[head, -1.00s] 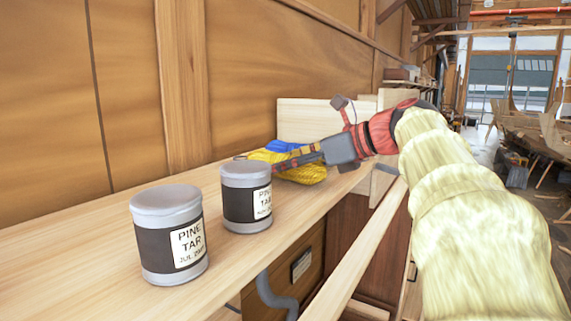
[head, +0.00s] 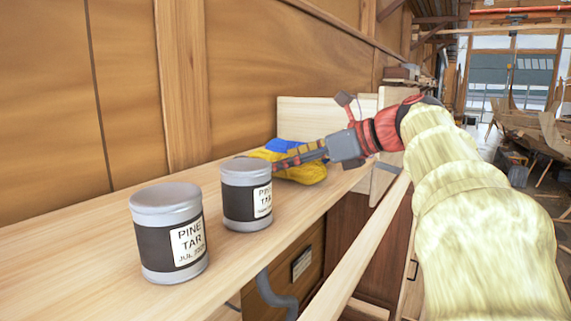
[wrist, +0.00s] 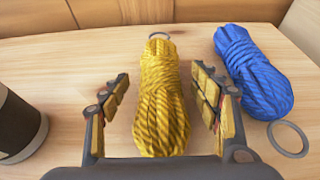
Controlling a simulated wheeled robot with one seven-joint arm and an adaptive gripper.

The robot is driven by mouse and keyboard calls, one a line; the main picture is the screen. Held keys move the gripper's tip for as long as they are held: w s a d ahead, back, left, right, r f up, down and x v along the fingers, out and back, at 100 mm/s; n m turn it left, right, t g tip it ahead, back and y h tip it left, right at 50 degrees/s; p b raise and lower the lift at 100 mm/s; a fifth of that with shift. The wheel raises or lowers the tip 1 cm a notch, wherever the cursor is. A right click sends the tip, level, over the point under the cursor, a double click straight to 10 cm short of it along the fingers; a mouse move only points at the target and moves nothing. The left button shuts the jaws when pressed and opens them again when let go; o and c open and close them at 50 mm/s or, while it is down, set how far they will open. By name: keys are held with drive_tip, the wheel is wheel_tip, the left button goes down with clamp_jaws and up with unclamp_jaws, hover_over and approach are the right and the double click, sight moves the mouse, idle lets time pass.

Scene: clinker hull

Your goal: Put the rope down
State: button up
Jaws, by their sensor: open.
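A bundle of yellow rope (wrist: 160,100) lies on the wooden shelf, between the spread fingers of my gripper (wrist: 162,105) in the wrist view. Gaps show on both sides, so the fingers are apart from it. In the head view the yellow rope (head: 305,173) is partly hidden by my gripper (head: 292,160) and a can. A bundle of blue rope (wrist: 252,70) lies to its right in the wrist view, and just behind it in the head view (head: 290,146).
Two pine tar cans stand on the shelf, a nearer one (head: 168,235) and one (head: 246,195) close to my gripper. A metal ring (wrist: 288,138) lies by the blue rope.

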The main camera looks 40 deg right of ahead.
drive_tip(key=v, duration=1.1)
drive_tip(key=shift+s+b, duration=0.15)
drive_tip(key=shift+b, duration=0.15)
